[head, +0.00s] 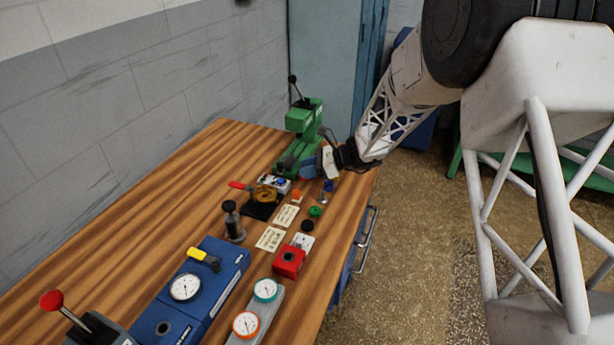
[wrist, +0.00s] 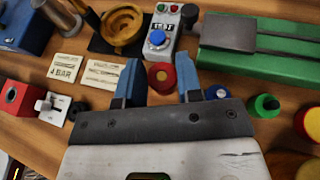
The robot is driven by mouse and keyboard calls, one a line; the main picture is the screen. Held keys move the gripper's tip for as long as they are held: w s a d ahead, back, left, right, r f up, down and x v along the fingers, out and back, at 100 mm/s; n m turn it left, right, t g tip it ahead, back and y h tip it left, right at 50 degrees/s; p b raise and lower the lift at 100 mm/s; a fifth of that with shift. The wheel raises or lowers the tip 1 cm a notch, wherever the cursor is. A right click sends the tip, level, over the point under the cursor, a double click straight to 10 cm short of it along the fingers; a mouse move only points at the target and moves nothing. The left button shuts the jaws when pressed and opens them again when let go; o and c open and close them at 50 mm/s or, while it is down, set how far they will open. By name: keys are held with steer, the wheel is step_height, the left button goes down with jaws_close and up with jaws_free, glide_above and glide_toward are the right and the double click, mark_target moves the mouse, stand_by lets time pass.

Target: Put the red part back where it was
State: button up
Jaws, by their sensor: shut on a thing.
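The red part (wrist: 161,77) is a small round piece with a darker centre. It shows between the two blue fingers of my gripper (wrist: 158,75) in the wrist view, near the tips. My gripper is shut on it, but where the fingers touch it is hard to see. In the head view my gripper (head: 308,172) is low over the far right part of the wooden bench. A small orange-red cap (head: 297,195) shows just below the fingers there, and I cannot tell its exact height above the bench.
A grey test box (wrist: 160,37) with a blue button lies just beyond the fingers. A green press (head: 304,118) stands behind. Round green (head: 315,211), black (head: 307,226) and blue (wrist: 217,91) pieces are close by. A red box (head: 289,262) and paper labels (head: 271,239) lie nearer.

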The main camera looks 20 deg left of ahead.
steer(key=shift+w+a, duration=0.2)
steer(key=shift+w, duration=0.1)
steer(key=shift+f, duration=0.1)
steer(key=shift+f, duration=1.7)
steer(key=shift+f, duration=0.65)
steer(key=o, duration=1.1)
steer(key=shift+s+f, duration=0.1)
steer(key=shift+f, duration=0.05)
steer(key=shift+c, duration=0.2)
steer(key=shift+r, duration=0.65)
steer(key=v, duration=1.2)
steer(key=shift+r, duration=0.25)
